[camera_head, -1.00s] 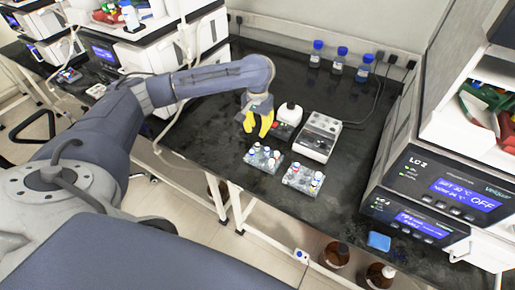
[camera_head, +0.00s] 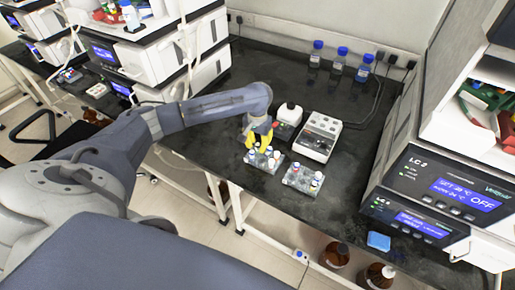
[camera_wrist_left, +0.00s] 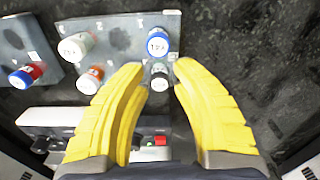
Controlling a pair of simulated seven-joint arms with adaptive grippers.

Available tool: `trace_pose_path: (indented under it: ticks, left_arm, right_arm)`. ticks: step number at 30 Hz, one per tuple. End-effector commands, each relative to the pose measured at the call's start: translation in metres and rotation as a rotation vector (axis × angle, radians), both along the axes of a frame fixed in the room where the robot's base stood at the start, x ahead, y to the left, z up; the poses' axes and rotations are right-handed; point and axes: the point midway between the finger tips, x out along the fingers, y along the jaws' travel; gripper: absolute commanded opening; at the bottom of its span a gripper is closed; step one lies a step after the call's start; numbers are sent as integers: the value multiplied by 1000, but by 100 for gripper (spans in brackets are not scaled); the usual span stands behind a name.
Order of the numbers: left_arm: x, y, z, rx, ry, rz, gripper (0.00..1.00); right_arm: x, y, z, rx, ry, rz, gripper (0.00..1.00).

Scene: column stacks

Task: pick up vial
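My left gripper (camera_head: 260,143) has yellow fingers and points down over the left vial rack (camera_head: 259,168). In the left wrist view the gripper (camera_wrist_left: 160,72) is open, its fingertips apart on either side of a dark-capped vial (camera_wrist_left: 159,80) at the rack's edge. I see no clear contact with it. A blue-capped vial (camera_wrist_left: 158,43) stands just beyond the fingertips. A white-capped vial (camera_wrist_left: 75,46) and an orange-brown-capped vial (camera_wrist_left: 91,80) stand left of them in the same grey rack (camera_wrist_left: 121,22). My right gripper is not in view.
A second vial rack (camera_head: 290,182) stands to the right, holding several vials. A white-topped device (camera_head: 288,114) and a grey-white instrument (camera_head: 319,140) sit behind the racks. Several blue-capped bottles (camera_head: 341,60) stand at the back.

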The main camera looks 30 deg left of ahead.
Motion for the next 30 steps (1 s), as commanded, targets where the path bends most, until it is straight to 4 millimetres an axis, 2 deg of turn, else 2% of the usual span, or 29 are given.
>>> trace_pose_path:
  ticks: [10, 11, 18, 30]
  left_arm:
    - [0, 0, -6, 0, 0, 0, 25]
    - [0, 0, -6, 0, 0, 0, 29]
    - [0, 0, -5, 0, 0, 0, 1]
    - [0, 0, -5, 0, -1, 0, 0]
  right_arm:
    - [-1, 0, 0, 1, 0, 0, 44]
    - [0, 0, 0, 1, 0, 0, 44]
    - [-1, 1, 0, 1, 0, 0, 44]
    - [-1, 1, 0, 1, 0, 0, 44]
